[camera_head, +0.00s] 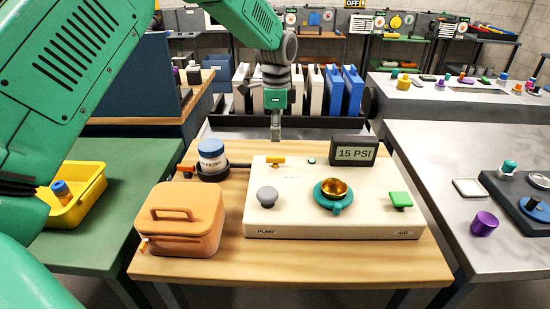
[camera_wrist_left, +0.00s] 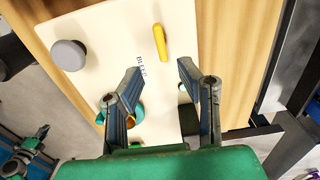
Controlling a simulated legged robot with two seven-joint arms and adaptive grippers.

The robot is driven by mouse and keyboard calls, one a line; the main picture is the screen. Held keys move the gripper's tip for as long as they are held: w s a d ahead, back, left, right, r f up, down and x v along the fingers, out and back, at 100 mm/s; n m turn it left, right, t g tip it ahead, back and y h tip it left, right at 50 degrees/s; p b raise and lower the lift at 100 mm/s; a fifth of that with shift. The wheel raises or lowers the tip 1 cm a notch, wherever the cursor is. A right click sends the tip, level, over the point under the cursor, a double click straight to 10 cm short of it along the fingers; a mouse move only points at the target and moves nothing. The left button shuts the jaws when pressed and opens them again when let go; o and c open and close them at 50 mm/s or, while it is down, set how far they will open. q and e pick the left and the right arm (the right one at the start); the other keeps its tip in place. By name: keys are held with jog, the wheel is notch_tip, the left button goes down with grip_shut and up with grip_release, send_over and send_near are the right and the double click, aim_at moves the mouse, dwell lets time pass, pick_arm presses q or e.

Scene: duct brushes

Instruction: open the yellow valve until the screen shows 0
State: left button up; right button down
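The yellow valve (camera_head: 276,160) is a short bar handle at the back left of the cream panel (camera_head: 290,225). In the left wrist view the yellow handle (camera_wrist_left: 160,42) lies beyond my fingertips, with a partly covered label beside it. The screen (camera_head: 354,153) reads 15 PSI. My left gripper (camera_head: 276,136) points down above the valve. In the left wrist view my left gripper (camera_wrist_left: 161,68) is open, with nothing between its fingers. Dark and teal parts at the lower left of that view look like my right gripper (camera_wrist_left: 25,155); its opening is unclear.
The panel also carries a grey knob (camera_head: 267,197), a gold and teal valve (camera_head: 334,192) and a green handle (camera_head: 400,200). An orange canister (camera_head: 180,225) stands left of it, with a blue-lidded jar (camera_head: 211,155) behind. Side tables flank the wooden table.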

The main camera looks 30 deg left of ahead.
aim_at(277, 157)
pick_arm(q)
notch_tip(277, 157, down, 8)
jog(key=shift+a+r+b, duration=0.1)
jog(key=shift+r+b, duration=0.05)
jog(key=shift+b, duration=0.15)
jog(key=shift+w+a+f, duration=0.1)
jog(key=shift+a+f, duration=0.15)
jog(key=shift+f, duration=0.25)
jog(key=shift+d+r, duration=0.1)
jog(key=shift+d, duration=0.35)
grip_shut()
